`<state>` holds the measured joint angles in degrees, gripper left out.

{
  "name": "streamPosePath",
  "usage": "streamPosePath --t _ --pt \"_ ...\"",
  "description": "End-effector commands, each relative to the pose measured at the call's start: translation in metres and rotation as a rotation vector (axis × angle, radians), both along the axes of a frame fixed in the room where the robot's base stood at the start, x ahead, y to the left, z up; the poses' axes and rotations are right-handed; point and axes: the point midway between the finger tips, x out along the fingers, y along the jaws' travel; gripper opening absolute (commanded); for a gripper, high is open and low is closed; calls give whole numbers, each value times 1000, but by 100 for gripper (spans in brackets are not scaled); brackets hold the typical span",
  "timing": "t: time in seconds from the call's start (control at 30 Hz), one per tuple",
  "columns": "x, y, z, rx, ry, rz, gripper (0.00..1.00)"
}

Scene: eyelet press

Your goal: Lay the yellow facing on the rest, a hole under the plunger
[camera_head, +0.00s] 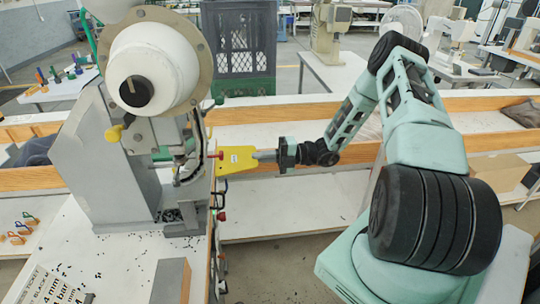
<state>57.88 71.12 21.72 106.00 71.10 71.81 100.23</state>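The eyelet press (125,165) stands at the left on a white bench, a grey body with a large white wheel. The yellow facing (237,158) is a small flat piece at the right side of the press throat. My gripper (259,156) reaches in from the right and is shut on the facing's right end. The facing's left end is close to the press's plunger area (184,152). The rest below the plunger is small and partly hidden by press parts. I cannot tell whether the facing touches it or where its holes lie.
A red knob (213,155) sits on the press near the facing's left end. Small dark bits litter the white bench top (110,262). A grey block (171,281) stands at its front. A dark crate (239,45) stands behind. Wooden-edged benches run across the middle.

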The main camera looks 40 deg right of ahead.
Motion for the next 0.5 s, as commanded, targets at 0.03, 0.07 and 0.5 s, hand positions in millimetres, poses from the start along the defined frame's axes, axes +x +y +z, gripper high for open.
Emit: streamPosePath --t 0.03,0.07,0.5 --pt "3 5 1 1 0 2 0" --pt "4 7 1 1 0 2 0" --pt "28 42 0 1 0 2 0"
